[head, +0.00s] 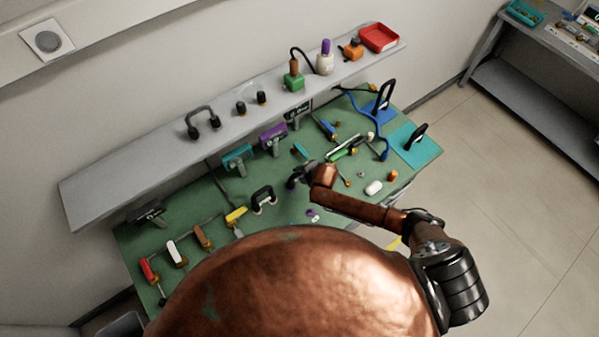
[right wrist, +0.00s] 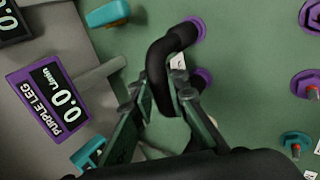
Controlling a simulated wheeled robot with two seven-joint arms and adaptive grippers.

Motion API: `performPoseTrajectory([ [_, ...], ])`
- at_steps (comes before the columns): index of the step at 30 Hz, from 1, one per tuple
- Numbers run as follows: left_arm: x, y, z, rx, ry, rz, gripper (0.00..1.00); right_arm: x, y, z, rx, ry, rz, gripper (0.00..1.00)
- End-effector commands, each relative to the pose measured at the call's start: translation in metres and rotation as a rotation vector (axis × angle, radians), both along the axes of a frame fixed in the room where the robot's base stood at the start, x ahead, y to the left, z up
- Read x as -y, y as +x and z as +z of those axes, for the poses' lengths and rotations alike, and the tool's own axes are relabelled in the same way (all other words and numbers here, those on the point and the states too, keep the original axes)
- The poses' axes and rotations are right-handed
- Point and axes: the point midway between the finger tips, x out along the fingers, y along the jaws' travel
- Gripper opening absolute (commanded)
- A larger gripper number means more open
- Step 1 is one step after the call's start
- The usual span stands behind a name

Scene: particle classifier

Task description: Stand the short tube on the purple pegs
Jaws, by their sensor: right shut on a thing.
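The short tube, a black bent piece, shows in the right wrist view (right wrist: 157,68) between the fingers of my right gripper (right wrist: 165,103). The gripper is shut on it. The tube's upper end lies over or beside one purple ring (right wrist: 199,27). A second purple ring (right wrist: 204,76) shows just right of the tube. I take these rings for the purple pegs' collars; whether the tube touches or sits on them I cannot tell. In the head view my right gripper (head: 301,178) is low over the green bench, and the tube is hard to make out there. My left gripper is not in view.
A purple-framed meter (right wrist: 52,100) reads 0.0. More purple fittings (right wrist: 306,84) stand at the right. On the green bench (head: 205,200) a black bent tube (head: 263,193) stands left of the gripper. A grey shelf (head: 150,163) runs along the back.

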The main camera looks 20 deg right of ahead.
Motion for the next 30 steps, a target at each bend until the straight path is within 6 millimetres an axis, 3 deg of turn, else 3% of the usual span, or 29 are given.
performPoseTrajectory([
  [4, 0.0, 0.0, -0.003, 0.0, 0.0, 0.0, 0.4, 0.0, 0.0, -0.004, 0.001, 0.0, 0.0, 0.0],
  [5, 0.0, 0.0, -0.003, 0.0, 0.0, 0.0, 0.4, -0.001, 0.0, -0.004, 0.001, 0.001, 0.001, 0.15],
  [13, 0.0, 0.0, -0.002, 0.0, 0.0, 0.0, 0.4, 0.0, 0.0, -0.003, 0.001, 0.0, 0.0, 0.34],
  [23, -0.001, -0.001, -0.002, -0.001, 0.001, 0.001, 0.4, 0.001, -0.001, -0.002, -0.001, 0.0, 0.0, 0.35],
  [30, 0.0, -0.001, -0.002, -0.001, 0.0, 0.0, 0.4, 0.007, -0.016, 0.02, 0.001, -0.001, 0.002, 0.35],
])
